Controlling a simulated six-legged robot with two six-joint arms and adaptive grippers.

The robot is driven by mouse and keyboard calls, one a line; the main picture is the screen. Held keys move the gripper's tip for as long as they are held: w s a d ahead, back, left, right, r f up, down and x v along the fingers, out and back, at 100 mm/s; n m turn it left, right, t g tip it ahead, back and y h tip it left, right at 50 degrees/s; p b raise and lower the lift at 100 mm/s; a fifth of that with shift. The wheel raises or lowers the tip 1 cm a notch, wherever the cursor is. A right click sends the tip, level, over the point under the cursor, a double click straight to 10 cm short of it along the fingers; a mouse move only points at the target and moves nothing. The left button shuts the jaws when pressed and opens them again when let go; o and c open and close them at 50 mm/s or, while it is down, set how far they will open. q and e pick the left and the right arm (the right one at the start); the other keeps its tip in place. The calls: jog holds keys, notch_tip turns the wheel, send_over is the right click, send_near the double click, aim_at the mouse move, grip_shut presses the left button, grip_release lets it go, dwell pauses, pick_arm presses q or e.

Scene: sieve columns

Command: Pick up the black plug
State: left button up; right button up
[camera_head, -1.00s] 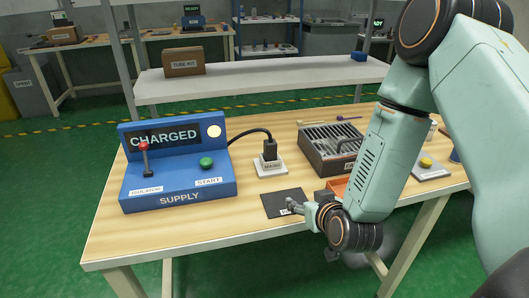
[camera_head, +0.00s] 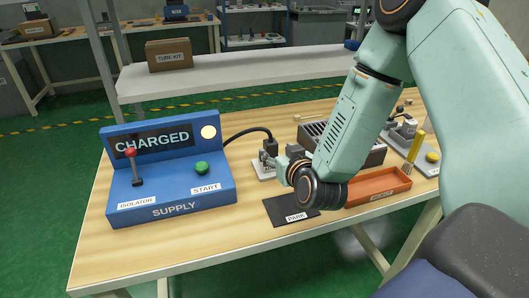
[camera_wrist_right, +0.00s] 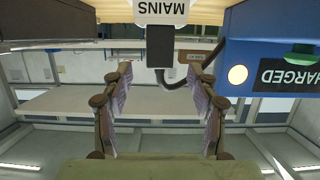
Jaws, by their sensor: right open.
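The black plug (camera_head: 271,147) stands in the white MAINS block (camera_head: 262,173), with a black cable running left to the blue SUPPLY box (camera_head: 168,198). In the right wrist view, which is upside down, the plug (camera_wrist_right: 160,48) sits against the MAINS block (camera_wrist_right: 161,12). My right gripper (camera_head: 266,160) is at the near side of the plug in the head view, partly covering the block. In the right wrist view my right gripper (camera_wrist_right: 160,82) is open, fingers apart and empty, with the plug just beyond the tips and between their lines. My left gripper is out of view.
The SUPPLY box has a CHARGED display (camera_head: 152,142), a red-knobbed isolator lever (camera_head: 133,165) and a green START button (camera_head: 201,168). A black PARK mat (camera_head: 283,211) lies in front. An orange tray (camera_head: 378,187) and a slotted metal box (camera_head: 372,157) are to the right.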

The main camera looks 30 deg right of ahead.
aim_at(273, 149)
jog(key=shift+w+d+f, duration=0.35)
jog(key=shift+w+f, duration=0.1)
jog(key=shift+w, duration=0.3)
jog(key=b+x, duration=0.1)
jog(key=x, duration=0.3)
jog(key=shift+a+f+b, duration=0.15)
jog(key=shift+f+b, duration=0.05)
jog(key=shift+b, duration=0.2)
jog(key=shift+w+f, duration=0.15)
jog(key=shift+w, duration=0.2)
jog(key=shift+s, duration=0.1)
jog(key=shift+c, duration=0.2)
jog(key=shift+c, duration=0.7)
jog(key=c, duration=0.9)
grip_shut()
